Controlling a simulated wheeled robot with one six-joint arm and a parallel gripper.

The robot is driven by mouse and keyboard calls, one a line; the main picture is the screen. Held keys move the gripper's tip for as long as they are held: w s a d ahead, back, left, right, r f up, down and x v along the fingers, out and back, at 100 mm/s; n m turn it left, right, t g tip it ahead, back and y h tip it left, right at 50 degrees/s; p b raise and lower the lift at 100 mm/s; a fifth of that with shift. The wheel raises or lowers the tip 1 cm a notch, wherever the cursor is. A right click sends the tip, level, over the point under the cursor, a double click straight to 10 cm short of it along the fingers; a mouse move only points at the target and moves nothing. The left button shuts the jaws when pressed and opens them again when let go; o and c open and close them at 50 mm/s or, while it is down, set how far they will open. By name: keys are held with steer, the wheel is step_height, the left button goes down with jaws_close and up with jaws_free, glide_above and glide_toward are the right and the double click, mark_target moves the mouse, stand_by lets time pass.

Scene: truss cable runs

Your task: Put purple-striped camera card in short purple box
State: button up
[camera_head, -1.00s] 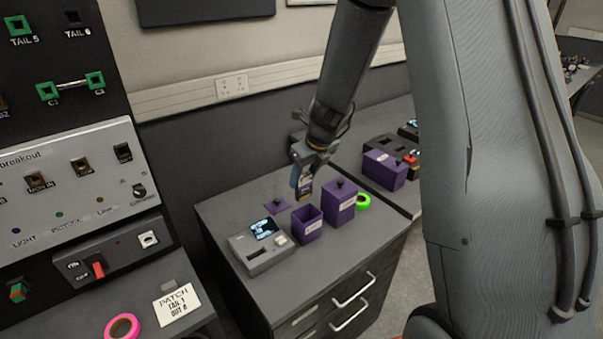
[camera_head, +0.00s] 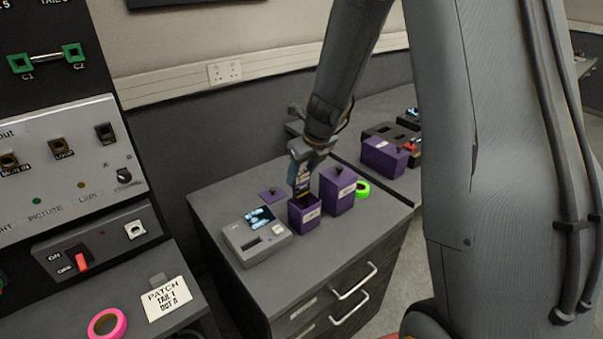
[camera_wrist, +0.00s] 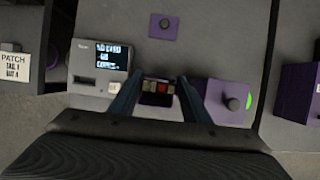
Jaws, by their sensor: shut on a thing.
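The small camera card (camera_head: 302,184) is held upright between the fingers of my gripper (camera_head: 300,178). Its lower end is at the mouth of the short open purple box (camera_head: 306,217); I cannot tell how far inside it is. In the wrist view, the fingers (camera_wrist: 157,92) stand either side of the card's end, which shows pale and red patches. A purple lid with a knob (camera_head: 271,194) lies flat on the cabinet top behind the box.
A taller purple box with a knobbed lid (camera_head: 338,191) stands close on the right, with a green tape roll (camera_head: 362,189) beyond. A grey card reader with a lit screen (camera_head: 256,240) sits on the left. The cabinet top's front is clear (camera_head: 335,240).

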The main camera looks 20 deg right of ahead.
mark_target(303, 183)
steer(key=shift+w+f, duration=0.1)
steer(key=shift+f, duration=0.1)
stand_by(0.7)
steer(key=shift+f+b, duration=1.3)
steer(key=shift+f, duration=0.3)
steer(key=shift+f+b, duration=0.3)
steer(key=shift+f, duration=0.05)
steer(key=shift+f+b, duration=0.6)
steer(key=shift+f, duration=0.05)
steer(key=o, duration=1.1)
steer(key=shift+c, duration=0.9)
